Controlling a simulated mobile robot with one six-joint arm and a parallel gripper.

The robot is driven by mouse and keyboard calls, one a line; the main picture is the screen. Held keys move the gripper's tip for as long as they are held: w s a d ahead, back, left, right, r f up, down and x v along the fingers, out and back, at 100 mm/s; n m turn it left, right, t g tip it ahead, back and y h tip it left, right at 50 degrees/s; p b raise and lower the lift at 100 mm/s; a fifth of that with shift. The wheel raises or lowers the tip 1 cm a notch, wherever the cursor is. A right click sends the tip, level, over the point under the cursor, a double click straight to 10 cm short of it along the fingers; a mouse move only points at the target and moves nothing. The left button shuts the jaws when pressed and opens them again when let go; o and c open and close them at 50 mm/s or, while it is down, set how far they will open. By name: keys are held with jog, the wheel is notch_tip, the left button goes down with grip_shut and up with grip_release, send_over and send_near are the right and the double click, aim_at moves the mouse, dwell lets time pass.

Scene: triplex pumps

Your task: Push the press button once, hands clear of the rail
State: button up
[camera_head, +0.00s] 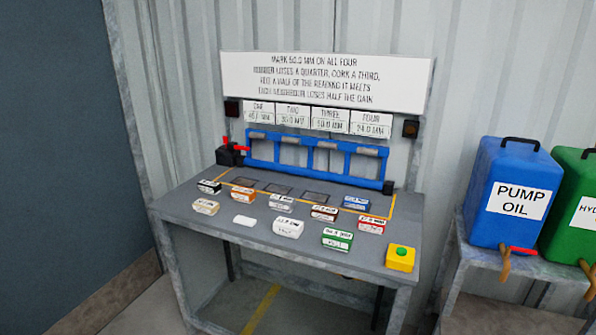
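The press button is a green round button on a yellow box (401,257) at the front right corner of the grey table (300,250). Its top is in plain view and nothing touches it. The blue rail (315,155) runs along the back of the table, with several uprights and grey pieces along its top. A red handle on a dark block (232,153) sits at the rail's left end. My gripper is not in view.
Several small labelled boxes lie on the table, including a green one (337,239) left of the button. A sign (325,82) and four-panel display stand behind. A blue pump oil can (513,190) and a green can (572,215) stand on a stand at right.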

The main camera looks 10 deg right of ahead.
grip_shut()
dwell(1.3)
